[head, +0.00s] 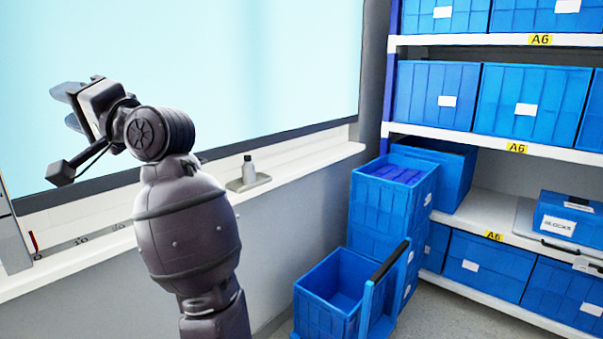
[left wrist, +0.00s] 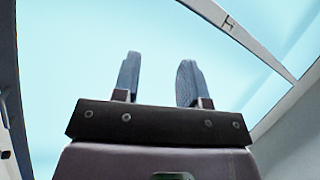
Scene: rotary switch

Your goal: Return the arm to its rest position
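My left gripper (head: 70,107) is raised in front of the bright window at the left of the head view, its fingers pointing left. In the left wrist view the two fingers (left wrist: 160,80) stand apart with nothing between them, so it is open and empty. My left arm (head: 190,225) rises from the bottom of the head view. My right gripper is in neither view.
Blue crates (head: 392,205) are stacked by the wall, with an open blue crate (head: 325,312) in front. Shelves (head: 480,140) with blue bins fill the right.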

